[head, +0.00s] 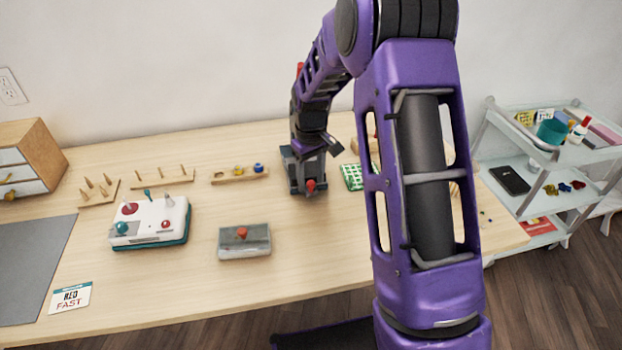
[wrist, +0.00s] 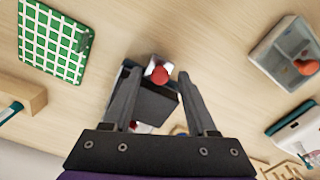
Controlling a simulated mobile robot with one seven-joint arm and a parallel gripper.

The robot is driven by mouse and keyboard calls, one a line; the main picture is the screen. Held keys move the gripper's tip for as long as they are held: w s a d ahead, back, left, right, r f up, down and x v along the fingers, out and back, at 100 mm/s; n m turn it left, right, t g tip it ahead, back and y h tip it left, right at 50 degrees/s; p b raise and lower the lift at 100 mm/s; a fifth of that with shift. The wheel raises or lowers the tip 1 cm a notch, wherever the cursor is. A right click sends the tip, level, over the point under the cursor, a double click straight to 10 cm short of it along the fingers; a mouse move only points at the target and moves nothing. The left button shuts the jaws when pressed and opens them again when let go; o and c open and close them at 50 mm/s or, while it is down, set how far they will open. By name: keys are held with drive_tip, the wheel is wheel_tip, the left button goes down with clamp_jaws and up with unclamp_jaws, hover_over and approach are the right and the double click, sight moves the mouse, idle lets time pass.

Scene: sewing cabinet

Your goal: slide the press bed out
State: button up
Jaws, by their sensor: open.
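A dark grey press (head: 294,172) stands near the back middle of the table in the head view. A red knob (head: 310,185) sits at its front, on what looks like the press bed. In the wrist view the press (wrist: 152,104) shows as a dark block with a pale grey front part (wrist: 147,62) and the red knob (wrist: 158,75). My gripper (head: 322,148) is above the press. In the wrist view my gripper (wrist: 160,74) is open and empty, its fingertips on either side of the red knob. I cannot tell the height gap.
A grey box with a red knob (head: 258,246) lies front left of the press. A white and teal control box (head: 150,225) is further left. A green gridded mat (head: 352,177) lies right of the press. The table in front of the press is clear.

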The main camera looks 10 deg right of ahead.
clamp_jaws()
idle(0.3)
idle(1.2)
